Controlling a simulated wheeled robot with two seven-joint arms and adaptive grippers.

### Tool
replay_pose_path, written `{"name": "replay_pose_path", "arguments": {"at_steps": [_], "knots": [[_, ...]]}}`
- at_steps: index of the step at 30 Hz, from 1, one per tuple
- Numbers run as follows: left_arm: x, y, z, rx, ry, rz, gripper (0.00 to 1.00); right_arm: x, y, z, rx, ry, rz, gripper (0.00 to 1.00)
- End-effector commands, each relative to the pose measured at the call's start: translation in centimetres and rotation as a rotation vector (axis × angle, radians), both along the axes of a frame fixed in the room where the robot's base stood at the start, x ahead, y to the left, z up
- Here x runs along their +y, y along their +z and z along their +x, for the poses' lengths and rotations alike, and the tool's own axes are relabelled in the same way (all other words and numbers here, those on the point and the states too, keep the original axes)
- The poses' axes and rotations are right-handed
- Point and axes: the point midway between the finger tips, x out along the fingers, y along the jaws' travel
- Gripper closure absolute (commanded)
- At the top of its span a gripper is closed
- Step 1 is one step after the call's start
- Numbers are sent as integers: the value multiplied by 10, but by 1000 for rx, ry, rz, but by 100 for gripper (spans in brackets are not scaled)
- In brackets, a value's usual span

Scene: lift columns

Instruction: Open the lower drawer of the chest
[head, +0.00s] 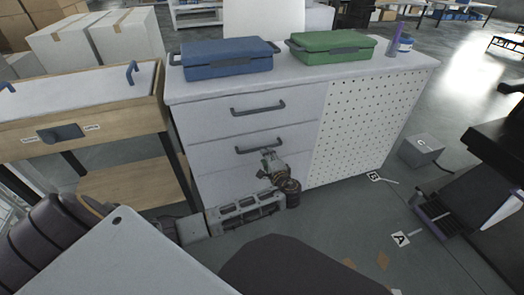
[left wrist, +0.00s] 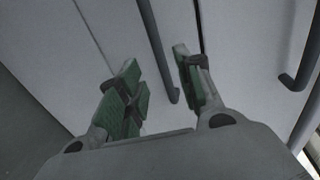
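The white chest (head: 215,112) stands in the middle of the head view. Its upper drawer has a dark bar handle (head: 257,107), and the lower drawer (head: 215,155) has a similar handle (head: 240,150). Both drawers look shut. My left gripper (head: 268,153) is at the right part of the lower handle and hides some of it. In the left wrist view my left gripper (left wrist: 155,57) is open, its green-padded fingers apart. A dark handle bar (left wrist: 158,50) shows between the fingers; I cannot tell whether they touch it. My right gripper is not in view.
A blue case (head: 226,58), a green case (head: 331,46) and a purple bottle (head: 394,40) stand on the chest. A wooden table (head: 120,108) is close on the left. A grey box (head: 421,150) sits on the floor at the right.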

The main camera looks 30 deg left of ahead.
Motion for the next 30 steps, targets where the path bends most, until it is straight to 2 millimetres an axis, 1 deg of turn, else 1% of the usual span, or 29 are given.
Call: {"name": "replay_pose_path", "arguments": {"at_steps": [1, 12, 15, 21, 30], "knots": [[6, -2, 5, -2, 1, 2, 65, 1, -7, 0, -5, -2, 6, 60], [42, -12, 36, -2, 0, 2, 65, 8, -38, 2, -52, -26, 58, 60], [49, -14, 42, -1, 0, 1, 65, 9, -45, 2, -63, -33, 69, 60], [58, -15, 50, -1, -1, 1, 65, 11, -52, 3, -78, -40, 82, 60], [60, -16, 51, -1, -1, 1, 65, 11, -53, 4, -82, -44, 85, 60]]}}
